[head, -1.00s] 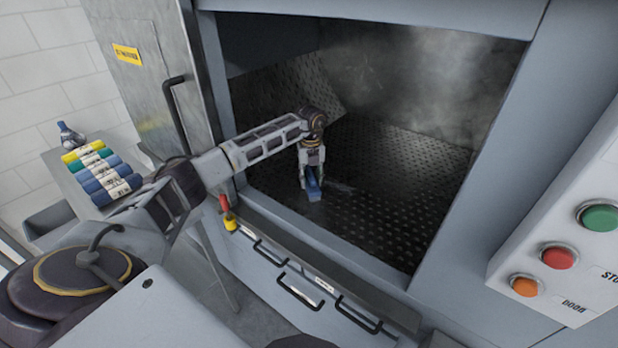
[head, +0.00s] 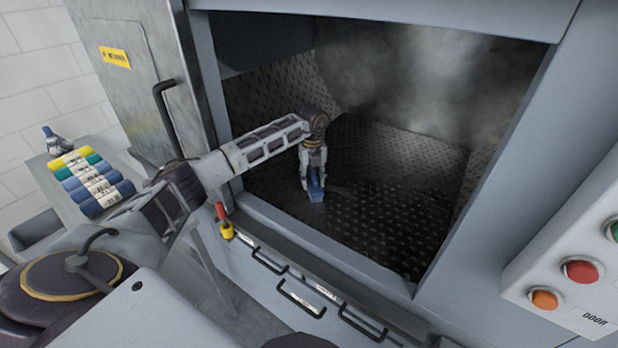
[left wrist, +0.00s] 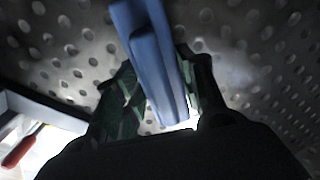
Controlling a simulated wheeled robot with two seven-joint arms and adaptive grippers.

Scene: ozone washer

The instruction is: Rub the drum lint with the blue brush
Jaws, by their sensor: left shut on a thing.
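My left gripper (head: 312,180) is inside the washer drum (head: 385,190), pointing down near its floor at the front left. It is shut on the blue brush (head: 316,190). The brush also shows in the left wrist view (left wrist: 150,55), between the two fingers, with the perforated drum metal behind it. I cannot tell whether the brush touches the drum floor. Pale greyish haze or lint (head: 445,75) shows on the drum's back wall at the upper right. My right gripper is not in view.
The drum opening has a grey frame (head: 490,190) around it. Several coloured rolls (head: 90,180) lie on a side table at left. A button panel (head: 580,270) stands at right.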

